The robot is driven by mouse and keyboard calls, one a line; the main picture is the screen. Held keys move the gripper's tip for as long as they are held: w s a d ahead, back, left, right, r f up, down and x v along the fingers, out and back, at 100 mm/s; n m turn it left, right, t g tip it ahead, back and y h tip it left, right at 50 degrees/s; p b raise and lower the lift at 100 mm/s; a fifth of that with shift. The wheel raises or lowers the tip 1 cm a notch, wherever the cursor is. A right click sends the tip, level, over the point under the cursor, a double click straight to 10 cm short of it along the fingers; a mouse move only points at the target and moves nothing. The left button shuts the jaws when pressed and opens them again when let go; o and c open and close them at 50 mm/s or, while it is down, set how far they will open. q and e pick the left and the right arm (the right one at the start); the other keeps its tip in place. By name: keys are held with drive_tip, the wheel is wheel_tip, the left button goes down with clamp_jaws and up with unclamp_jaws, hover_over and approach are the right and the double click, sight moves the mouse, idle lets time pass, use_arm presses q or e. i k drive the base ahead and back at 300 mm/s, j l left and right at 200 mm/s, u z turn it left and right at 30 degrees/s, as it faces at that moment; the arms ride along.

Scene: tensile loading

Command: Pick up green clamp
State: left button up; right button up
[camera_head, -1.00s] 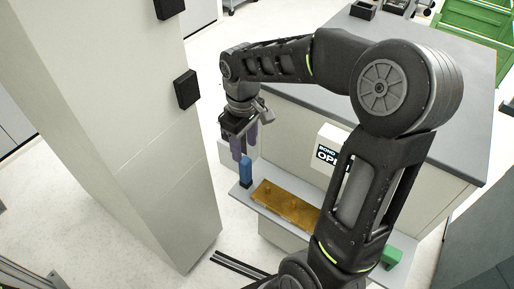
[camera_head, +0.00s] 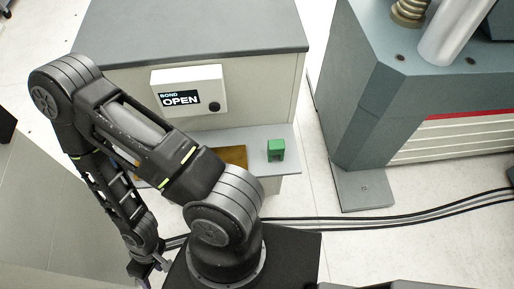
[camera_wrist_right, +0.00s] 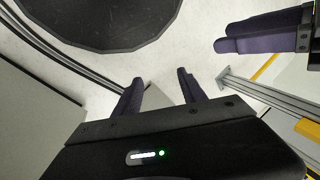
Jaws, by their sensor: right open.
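The green clamp (camera_head: 276,150) is a small green block at the right end of the grey shelf (camera_head: 258,135) in the head view. My right gripper (camera_head: 150,272) is low at the bottom left of the head view, well away from the clamp. In the right wrist view its two dark fingers (camera_wrist_right: 160,76) are apart, with nothing between them but floor. The clamp is not in the wrist view. Purple fingers at the right of the wrist view look like my left gripper (camera_wrist_right: 258,34); whether they are apart is unclear.
A brown plate (camera_head: 234,155) lies on the shelf left of the clamp, partly hidden by my arm. A white box (camera_head: 187,88) reading "BOND OPEN" is above the shelf. A large grey-blue machine (camera_head: 375,120) stands to the right. Cables (camera_head: 400,213) run across the floor.

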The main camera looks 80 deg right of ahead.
sight(275, 147)
drive_tip(key=z, duration=3)
